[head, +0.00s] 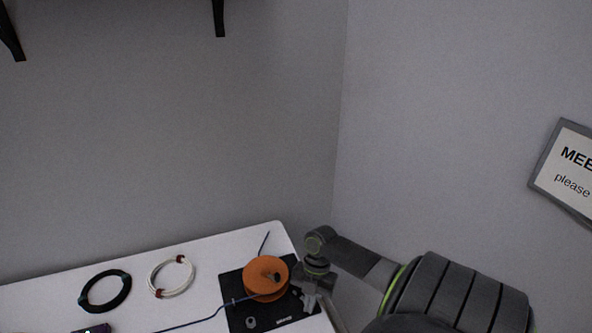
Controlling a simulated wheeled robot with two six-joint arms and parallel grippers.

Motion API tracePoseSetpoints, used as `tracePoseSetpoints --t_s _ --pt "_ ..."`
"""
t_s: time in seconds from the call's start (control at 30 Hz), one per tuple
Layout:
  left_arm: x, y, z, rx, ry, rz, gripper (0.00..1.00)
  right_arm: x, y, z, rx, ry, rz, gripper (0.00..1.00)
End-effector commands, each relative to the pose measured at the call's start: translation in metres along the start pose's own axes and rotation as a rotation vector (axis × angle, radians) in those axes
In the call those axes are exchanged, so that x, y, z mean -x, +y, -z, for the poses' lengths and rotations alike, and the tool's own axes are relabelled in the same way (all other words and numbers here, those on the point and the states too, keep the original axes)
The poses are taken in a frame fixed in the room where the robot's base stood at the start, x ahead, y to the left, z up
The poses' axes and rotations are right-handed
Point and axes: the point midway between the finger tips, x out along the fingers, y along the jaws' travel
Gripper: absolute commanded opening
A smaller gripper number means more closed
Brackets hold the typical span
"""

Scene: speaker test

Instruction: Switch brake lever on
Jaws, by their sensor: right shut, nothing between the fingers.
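An orange spool (258,287) sits on a black base plate (236,313) at the right end of the white table. A thin dark rod (264,242) stands up behind the spool; I cannot tell whether it is the brake lever. A small grey ring-like part (251,322) is at the front of the plate. My right gripper (309,304) is shut and empty, just right of the spool over the plate's right side. I cannot tell whether it touches anything. My right arm hides part of the table's right edge. My left gripper is out of view.
A blue cable (190,324) runs left from the spool across the white table (215,250). A black cable coil (105,291) and a white cable coil (171,276) lie to the left. A small dark device (92,329) is at the bottom edge. Walls stand close behind and right.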

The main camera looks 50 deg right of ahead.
Motion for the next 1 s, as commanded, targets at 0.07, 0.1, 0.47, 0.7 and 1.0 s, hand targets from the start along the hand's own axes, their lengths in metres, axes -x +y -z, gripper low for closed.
tracePoseSetpoints --t_s 0.07,0.1,0.47,0.7,1.0 --pt "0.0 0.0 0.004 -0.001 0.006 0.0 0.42 0.0 0.0 0.0 0.0 0.0 0.0 0.0" --pt "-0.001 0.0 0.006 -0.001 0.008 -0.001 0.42 0.0 0.001 0.0 -0.001 0.0 0.0 0.0" --pt "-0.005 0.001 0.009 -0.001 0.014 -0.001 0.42 -0.002 0.013 0.002 -0.001 -0.001 0.0 0.0" --pt "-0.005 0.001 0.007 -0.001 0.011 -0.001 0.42 -0.001 0.016 0.003 -0.003 -0.001 0.001 0.0" --pt "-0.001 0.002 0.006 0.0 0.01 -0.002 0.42 -0.002 0.017 0.008 -0.005 0.002 -0.001 0.0"
